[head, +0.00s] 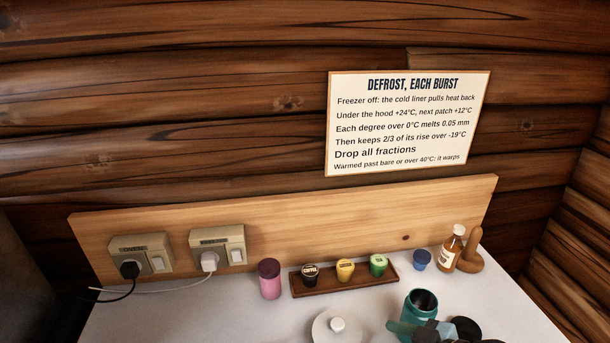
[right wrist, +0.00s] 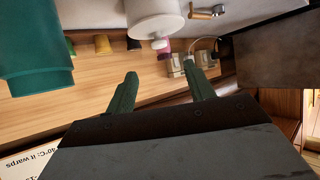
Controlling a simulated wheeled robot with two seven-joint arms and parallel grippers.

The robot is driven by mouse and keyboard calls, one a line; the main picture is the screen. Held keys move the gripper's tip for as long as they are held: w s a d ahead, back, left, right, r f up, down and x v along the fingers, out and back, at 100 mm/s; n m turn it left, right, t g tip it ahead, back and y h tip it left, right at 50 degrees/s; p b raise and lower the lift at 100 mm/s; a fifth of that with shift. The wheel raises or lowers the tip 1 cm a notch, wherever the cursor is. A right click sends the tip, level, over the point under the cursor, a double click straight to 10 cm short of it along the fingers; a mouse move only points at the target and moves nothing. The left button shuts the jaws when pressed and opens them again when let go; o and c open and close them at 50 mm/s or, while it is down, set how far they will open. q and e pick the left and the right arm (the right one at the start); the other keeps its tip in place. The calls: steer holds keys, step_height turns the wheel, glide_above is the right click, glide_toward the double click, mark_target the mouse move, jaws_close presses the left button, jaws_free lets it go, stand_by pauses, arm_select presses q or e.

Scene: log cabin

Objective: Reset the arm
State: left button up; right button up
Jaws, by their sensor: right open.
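My right gripper (head: 405,330) is at the bottom edge of the head view, just in front of a teal cup (head: 420,300) on the white counter; part of it is cut off. In the right wrist view my right gripper (right wrist: 160,85) has its two dark green fingers spread wide with nothing between them. The teal cup (right wrist: 35,50) stands to one side of the fingers there, apart from them. My left gripper is not in view.
A white lidded pot (head: 337,326) stands left of the gripper. Behind are a pink jar (head: 269,279), a wooden tray (head: 352,284) with small pots, a blue pot (head: 422,260) and a brown bottle (head: 450,250). Two sockets (head: 140,255) with plugs and a sign (head: 407,123) are on the wall.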

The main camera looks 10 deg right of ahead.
steer(key=s+a+f+m+h, duration=0.2)
steer(key=s+a+h, duration=0.1)
steer(key=s+a, duration=0.1)
steer(key=s+d+f+m+g+h, duration=0.1)
steer(key=s+d+m+g+h, duration=0.15)
steer(key=s, duration=0.35)
steer(key=s+d+f+m+g+h, duration=0.2)
steer(key=s+d+g, duration=0.15)
steer(key=s, duration=0.25)
step_height(320, 180, down, 29)
steer(key=g+b, duration=0.1)
steer(key=b, duration=0.6)
steer(key=s+d+f+b, duration=0.1)
steer(key=s+f+b, duration=0.2)
steer(key=s+f, duration=0.6)
steer(key=s+d+f+g+b, duration=0.1)
steer(key=s+f+b, duration=0.2)
steer(key=s+f, duration=0.6)
steer(key=shift+f+n, duration=0.45)
steer(key=shift+f, duration=2.15)
steer(key=shift+d, duration=0.1)
